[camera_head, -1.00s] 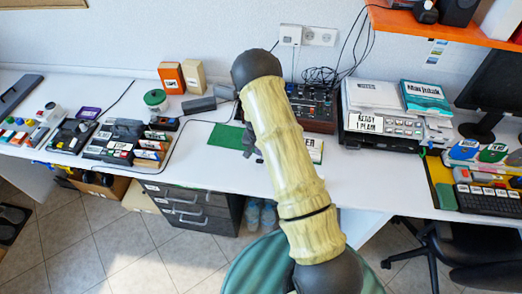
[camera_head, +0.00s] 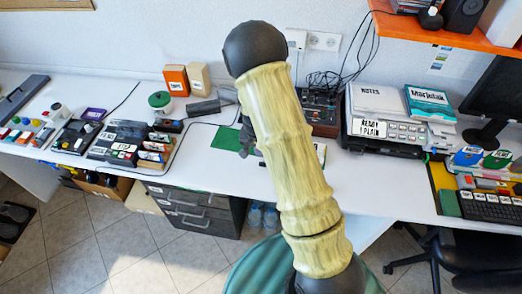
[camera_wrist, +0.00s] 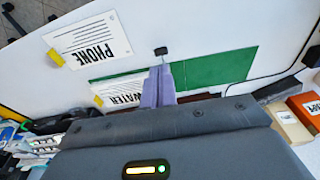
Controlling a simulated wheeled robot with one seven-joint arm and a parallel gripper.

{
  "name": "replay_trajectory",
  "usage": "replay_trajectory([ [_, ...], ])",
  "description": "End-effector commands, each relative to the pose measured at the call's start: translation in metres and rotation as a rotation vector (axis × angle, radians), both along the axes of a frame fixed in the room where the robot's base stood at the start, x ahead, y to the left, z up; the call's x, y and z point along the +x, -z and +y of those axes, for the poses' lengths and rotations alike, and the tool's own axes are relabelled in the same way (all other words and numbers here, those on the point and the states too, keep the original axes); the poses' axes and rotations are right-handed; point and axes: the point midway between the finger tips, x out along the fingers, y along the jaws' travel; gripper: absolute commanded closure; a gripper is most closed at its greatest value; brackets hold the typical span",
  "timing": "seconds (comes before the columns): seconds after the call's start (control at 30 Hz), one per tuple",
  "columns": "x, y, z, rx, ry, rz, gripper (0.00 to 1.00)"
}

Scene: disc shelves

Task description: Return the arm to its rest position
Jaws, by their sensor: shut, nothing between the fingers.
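My arm (camera_head: 285,150) rises from the bottom of the head view, its pale bamboo-like link leading up to a dark round joint (camera_head: 254,48) in front of the wall. Behind it, part of my dark wrist shows over the green mat (camera_head: 226,137); the fingers are hidden there. In the wrist view my gripper (camera_wrist: 158,82) has its lilac fingers together and empty, pointing over the white desk and the green mat (camera_wrist: 215,70). A small black item (camera_wrist: 161,51) lies just beyond the fingertips.
The desk (camera_head: 370,188) also carries a printer (camera_head: 385,130), an orange box (camera_head: 176,80) and several small devices at left. An orange shelf (camera_head: 440,28) overhangs the right; a black chair stands below.

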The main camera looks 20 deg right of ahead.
Motion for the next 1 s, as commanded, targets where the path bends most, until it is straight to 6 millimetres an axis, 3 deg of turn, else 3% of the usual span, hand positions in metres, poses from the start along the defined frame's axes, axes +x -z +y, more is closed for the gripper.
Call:
replay_trajectory([
  [0.2, -0.010, -0.011, 0.005, 0.000, 0.000, 0.000, 1.00],
  [0.77, -0.011, -0.014, 0.006, 0.001, -0.002, -0.001, 1.00],
  [0.87, -0.016, -0.023, 0.006, 0.007, -0.016, -0.003, 1.00],
  [1.0, -0.032, -0.052, 0.006, 0.024, -0.069, -0.012, 1.00],
])
